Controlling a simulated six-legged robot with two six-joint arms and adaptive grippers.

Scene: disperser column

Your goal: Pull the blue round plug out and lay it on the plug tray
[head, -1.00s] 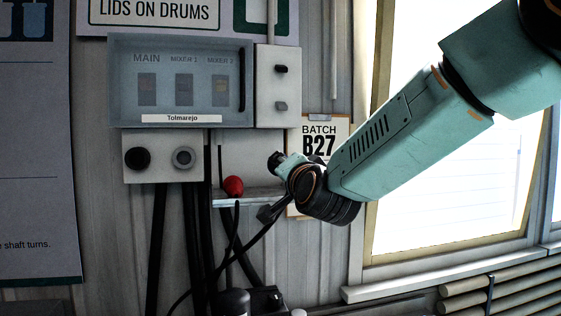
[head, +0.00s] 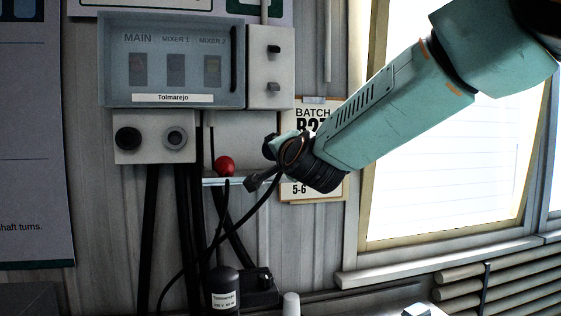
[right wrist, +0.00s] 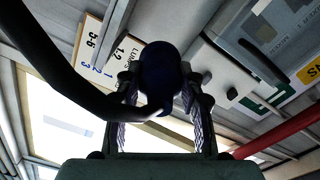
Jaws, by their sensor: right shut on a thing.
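My right gripper (right wrist: 160,88) is shut on the dark blue round plug (right wrist: 160,65), which shows between its two fingers in the right wrist view. A thick black cable (right wrist: 50,65) curves in close by from the left. In the head view my right gripper (head: 268,152) is in front of the wall, right of the grey box with two round sockets, a black one (head: 128,138) and a grey-rimmed one (head: 174,138). The plug itself is hard to make out there. A narrow pale shelf (head: 211,182), perhaps the plug tray, is below and left of the gripper. My left gripper is out of view.
A red ball-shaped thing (head: 224,166) sits on the shelf. A switch cabinet (head: 171,60) hangs above the sockets. Black cables (head: 152,230) run down the wall. A batch sign (head: 312,192) is behind my arm. A dark labelled bottle-like thing (head: 222,290) stands below.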

